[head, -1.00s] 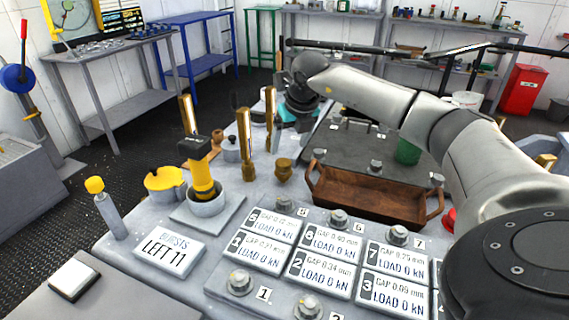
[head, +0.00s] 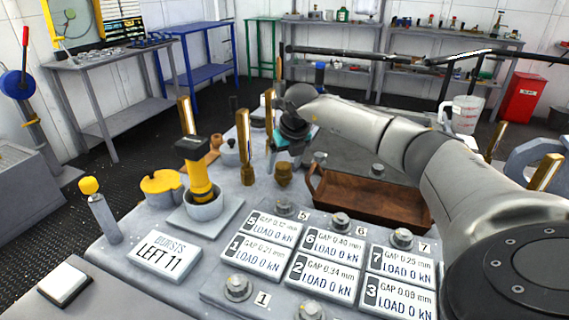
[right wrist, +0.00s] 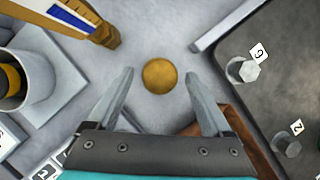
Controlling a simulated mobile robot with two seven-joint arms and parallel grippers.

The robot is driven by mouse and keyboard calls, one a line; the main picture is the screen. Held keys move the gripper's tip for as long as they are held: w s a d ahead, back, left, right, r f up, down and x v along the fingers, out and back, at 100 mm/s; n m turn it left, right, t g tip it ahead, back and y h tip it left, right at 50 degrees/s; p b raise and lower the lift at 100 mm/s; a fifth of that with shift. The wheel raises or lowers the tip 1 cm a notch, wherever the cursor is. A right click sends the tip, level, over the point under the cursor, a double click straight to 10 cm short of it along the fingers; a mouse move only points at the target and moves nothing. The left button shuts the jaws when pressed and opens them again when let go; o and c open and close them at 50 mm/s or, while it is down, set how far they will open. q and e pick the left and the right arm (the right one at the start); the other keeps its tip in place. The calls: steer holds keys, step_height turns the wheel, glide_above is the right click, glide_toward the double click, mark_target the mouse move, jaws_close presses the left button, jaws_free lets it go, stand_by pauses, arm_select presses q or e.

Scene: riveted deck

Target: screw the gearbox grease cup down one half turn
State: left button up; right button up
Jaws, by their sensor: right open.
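The grease cup, as I take it, is a small round brass knob (head: 284,174) standing on the grey deck just left of the brown tray. My right gripper (head: 288,155), with a teal body, is just behind and above it in the head view. In the right wrist view the round brass top of the cup (right wrist: 160,76) lies between the fingertips of the right gripper (right wrist: 159,75), with a gap on either side. The fingers are open and hold nothing. I cannot tell how far the tips are above the cup. My left gripper is not in view.
An upright brass post (head: 244,147) stands close left of the cup. The brown wooden tray (head: 372,200) is close on its right. A yellow-and-black plunger (head: 200,183) stands in a grey socket further left. Numbered bolts and load plates (head: 325,272) fill the front.

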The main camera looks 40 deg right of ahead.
jaws_close()
stand_by(0.5)
